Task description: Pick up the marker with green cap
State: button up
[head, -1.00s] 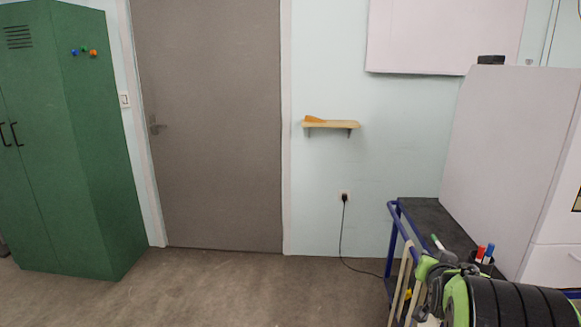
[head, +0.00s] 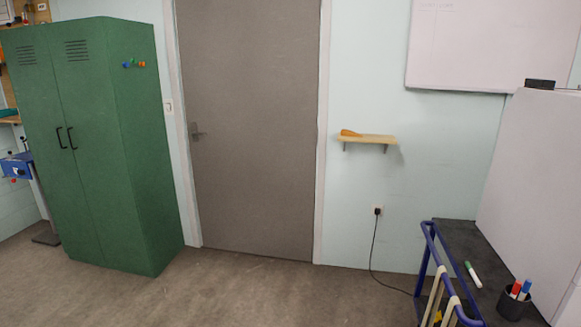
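The marker with green cap (head: 473,274) lies on the dark top of a blue-framed cart (head: 452,238) at the lower right of the head view. Its body is white and its green end points up and left. It lies apart from a dark cup (head: 512,306) that holds a red-topped and a blue-topped marker. My gripper is not in view.
A large white panel or cabinet (head: 535,170) stands along the cart's right side. A small wooden shelf (head: 372,139) is on the wall. A black cord (head: 373,245) hangs from a socket. A green locker (head: 90,150) stands left. Open floor lies in front of the door.

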aim_at(471, 270)
jog(key=i+l+z, duration=0.9)
jog(key=i+l, duration=0.05)
